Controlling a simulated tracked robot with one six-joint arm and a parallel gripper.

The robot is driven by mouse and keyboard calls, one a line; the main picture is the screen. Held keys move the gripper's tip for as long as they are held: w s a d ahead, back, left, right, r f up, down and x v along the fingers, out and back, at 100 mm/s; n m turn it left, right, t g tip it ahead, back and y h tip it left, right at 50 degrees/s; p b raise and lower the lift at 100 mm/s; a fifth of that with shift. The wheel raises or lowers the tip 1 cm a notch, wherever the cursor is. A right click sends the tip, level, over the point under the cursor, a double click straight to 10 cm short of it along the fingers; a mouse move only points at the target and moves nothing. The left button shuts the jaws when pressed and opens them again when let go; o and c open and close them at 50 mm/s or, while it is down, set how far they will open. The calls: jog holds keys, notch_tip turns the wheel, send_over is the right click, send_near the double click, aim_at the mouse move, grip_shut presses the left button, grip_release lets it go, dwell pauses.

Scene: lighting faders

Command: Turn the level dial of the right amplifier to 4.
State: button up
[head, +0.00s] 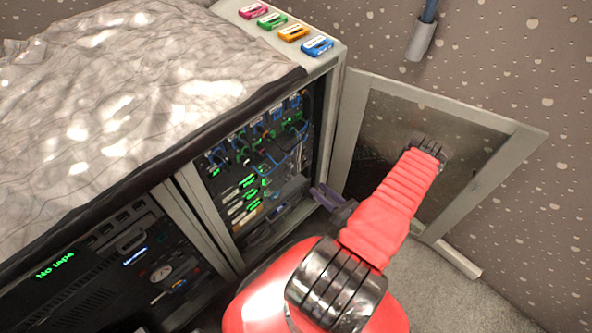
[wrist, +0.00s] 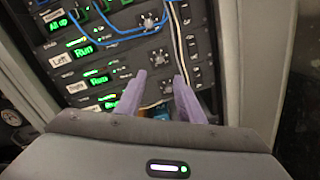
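In the wrist view, the right amplifier (wrist: 98,81) is a dark rack unit with a "Right" label and a green "Run" display. A small dial (wrist: 158,56) appears on its right part; its pointer and numbers are too small to read. My gripper (wrist: 160,77) has two purple fingers standing apart with nothing between them. The fingertips overlap the lower part of the rack, just below that dial; I cannot tell whether they touch the panel. In the head view my gripper (head: 328,197) is at the right side of the rack opening.
The left amplifier (wrist: 84,52) sits directly above. Blue cables (wrist: 118,36) and a pale cable hang across the rack. The glass door (head: 432,205) stands open at the right. A cabinet under a grey cover (head: 110,110) is at the left. Coloured cassettes (head: 293,32) lie on top.

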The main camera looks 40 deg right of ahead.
aim_at(291, 166)
jog(key=shift+w, duration=0.1)
dwell(0.3)
jog(key=w, duration=1.3)
jog(key=shift+w+a, duration=0.15)
jog(key=shift+w, duration=0.2)
jog(key=shift+c, duration=0.3)
grip_shut()
